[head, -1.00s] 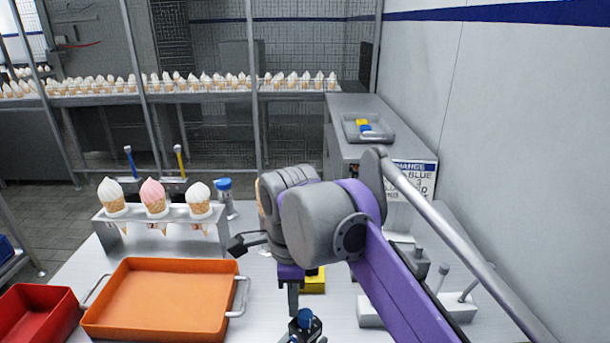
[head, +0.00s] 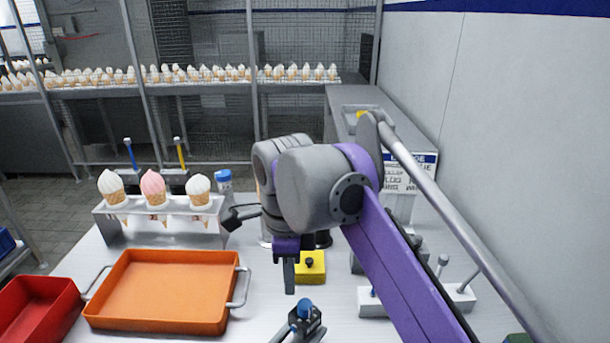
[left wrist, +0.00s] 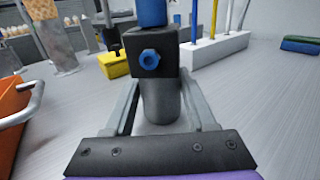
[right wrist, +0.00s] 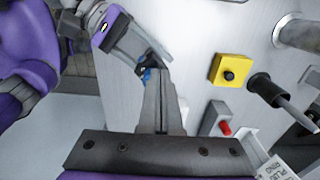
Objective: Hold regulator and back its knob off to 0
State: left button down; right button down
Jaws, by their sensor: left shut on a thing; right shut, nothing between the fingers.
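The regulator has a black block body (left wrist: 137,42), a blue hex nut (left wrist: 149,59) on its face, a grey cylinder (left wrist: 162,100) below and a blue knob (left wrist: 152,12) on top, cut by the left wrist view's edge. My left gripper (head: 308,323) is shut on the regulator and holds it roughly upright at the bottom of the head view, where the blue knob (head: 304,308) shows. My right gripper (head: 289,290) is shut and empty, its fingers pointing down just left of and beyond the knob. In the right wrist view its fingertips (right wrist: 155,75) partly hide the regulator.
A yellow box with a black button (head: 310,267) stands behind the regulator. An orange tray (head: 160,318) and a red bin (head: 35,310) lie left. A cone rack (head: 165,225) stands behind the tray. A white block with levers (head: 370,303) is at right.

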aim_at(305, 308)
notch_tip(305, 308, up, 3)
jog(key=shift+r, duration=0.1)
dwell(0.3)
notch_tip(305, 308, down, 6)
jog(key=s, duration=0.2)
jog(key=shift+s, duration=0.15)
dwell(0.5)
jog(key=shift+d, duration=0.4)
dwell(0.6)
